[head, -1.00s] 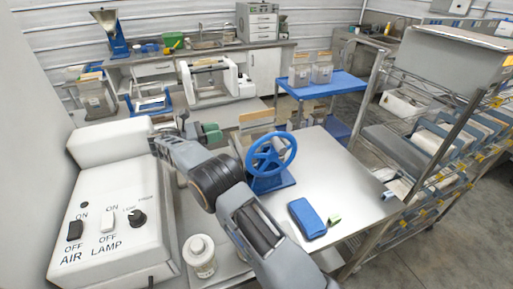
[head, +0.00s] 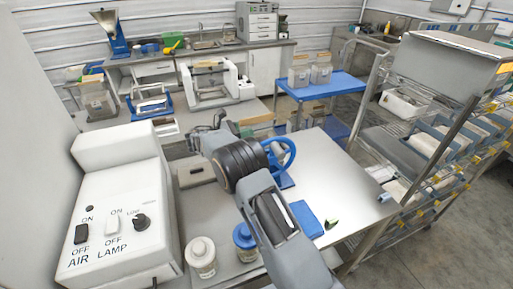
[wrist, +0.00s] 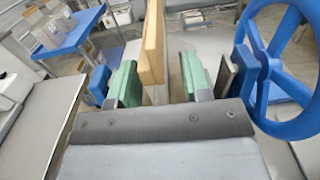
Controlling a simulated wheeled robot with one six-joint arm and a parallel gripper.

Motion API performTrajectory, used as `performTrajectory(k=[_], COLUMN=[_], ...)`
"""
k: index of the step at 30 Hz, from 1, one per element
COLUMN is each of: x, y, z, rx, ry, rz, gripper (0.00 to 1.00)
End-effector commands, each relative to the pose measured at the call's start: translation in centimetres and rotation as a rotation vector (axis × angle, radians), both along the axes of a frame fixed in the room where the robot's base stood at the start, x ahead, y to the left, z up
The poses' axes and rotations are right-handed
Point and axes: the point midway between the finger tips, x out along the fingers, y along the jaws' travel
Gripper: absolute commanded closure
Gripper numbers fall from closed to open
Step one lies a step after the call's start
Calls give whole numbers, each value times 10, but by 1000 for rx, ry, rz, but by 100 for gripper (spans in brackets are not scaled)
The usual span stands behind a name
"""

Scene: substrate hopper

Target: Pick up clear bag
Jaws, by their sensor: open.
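A tan-topped item, seemingly a clear bag with a tan strip (wrist: 152,45), stands upright between the two green fingers of my gripper (wrist: 153,88) in the wrist view. The fingers are apart, one on each side of it, with a visible gap. Its lower part is hidden by the gripper body. In the head view the tan top (head: 257,119) shows just behind my wrist, which covers most of the item. Other clear bags with tan tops (head: 322,74) stand on a blue cart (head: 335,88) farther back.
A blue handwheel (wrist: 268,65) stands close to the right of my gripper. A white-lidded jar (head: 201,257) and a blue-lidded jar (head: 245,242) stand near my arm. A switch box (head: 120,215) is at the left. The steel table (head: 345,190) is mostly bare at the right.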

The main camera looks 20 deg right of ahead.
Motion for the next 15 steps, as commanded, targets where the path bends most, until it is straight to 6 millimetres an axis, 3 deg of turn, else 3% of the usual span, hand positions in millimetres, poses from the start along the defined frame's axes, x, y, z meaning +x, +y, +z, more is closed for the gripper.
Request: performTrajectory(k=[3,10,15], x=[0,0,0], y=[-13,-14,-14], z=[1,0,0], rx=[-1,0,0], ry=[1,0,0], rz=[-1,1,0], gripper=[56,57,73])
